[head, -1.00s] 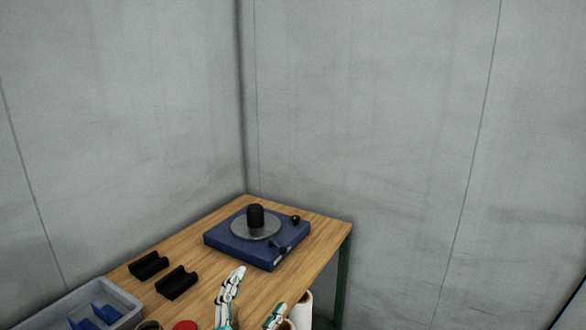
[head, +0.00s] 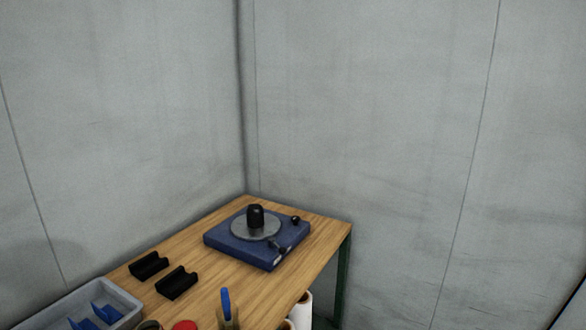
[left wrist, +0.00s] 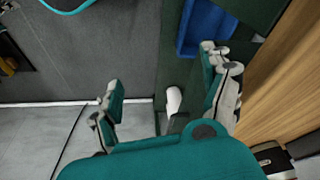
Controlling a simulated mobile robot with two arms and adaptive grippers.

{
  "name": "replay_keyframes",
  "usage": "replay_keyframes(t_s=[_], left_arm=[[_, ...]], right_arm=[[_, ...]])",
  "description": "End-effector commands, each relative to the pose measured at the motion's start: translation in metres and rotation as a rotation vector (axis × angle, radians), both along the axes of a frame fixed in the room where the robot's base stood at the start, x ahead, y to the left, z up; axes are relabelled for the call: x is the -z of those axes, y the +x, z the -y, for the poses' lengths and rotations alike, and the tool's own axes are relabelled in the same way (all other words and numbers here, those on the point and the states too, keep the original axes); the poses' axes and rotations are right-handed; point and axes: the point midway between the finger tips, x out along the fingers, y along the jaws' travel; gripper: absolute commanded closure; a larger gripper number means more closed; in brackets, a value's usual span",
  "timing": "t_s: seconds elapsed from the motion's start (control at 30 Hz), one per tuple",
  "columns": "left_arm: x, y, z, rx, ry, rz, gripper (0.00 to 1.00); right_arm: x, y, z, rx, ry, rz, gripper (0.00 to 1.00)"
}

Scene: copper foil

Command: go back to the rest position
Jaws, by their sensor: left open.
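My left gripper (left wrist: 163,88) shows in the left wrist view with its two teal and grey fingers spread wide. Nothing is between the fingertips that I can see it holding. It is beside the wooden table, whose top edge shows at the right of that view (left wrist: 278,85). The head view shows the table (head: 215,270) without any gripper over it. My right gripper is in neither view.
On the table are a blue device (head: 232,247) with a metal disc and black knob, two black cradles (head: 149,265), a grey bin (head: 120,299) with blue pieces, a red round item (head: 185,325) and an upright blue handle (head: 226,302). White rolls (head: 301,310) are by the edge.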

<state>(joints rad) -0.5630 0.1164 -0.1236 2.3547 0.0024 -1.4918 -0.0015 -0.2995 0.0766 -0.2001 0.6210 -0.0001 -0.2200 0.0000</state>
Motion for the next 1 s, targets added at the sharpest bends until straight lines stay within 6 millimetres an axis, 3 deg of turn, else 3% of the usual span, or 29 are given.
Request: replay_keyframes(t_s=[0.27,0.47,0.57,0.7,0.83,1.0], left_arm=[[0.091,0.007,0.002,0.005,0.003,-0.04,0.19],[0.19,-0.009,0.001,0.013,0.007,-0.082,0.19],[0.245,-0.031,-0.002,0.018,0.01,-0.107,0.19],[0.311,-0.077,-0.009,0.026,0.014,-0.142,0.19],[0.353,-0.124,-0.018,0.032,0.019,-0.17,0.19],[0.38,-0.17,-0.027,0.039,0.023,-0.191,0.19]], right_arm=[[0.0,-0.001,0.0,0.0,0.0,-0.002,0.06],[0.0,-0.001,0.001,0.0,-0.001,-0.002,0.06],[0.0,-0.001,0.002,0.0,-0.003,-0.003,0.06],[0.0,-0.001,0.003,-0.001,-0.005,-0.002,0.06],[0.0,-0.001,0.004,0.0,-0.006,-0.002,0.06],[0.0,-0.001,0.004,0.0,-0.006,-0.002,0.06]])
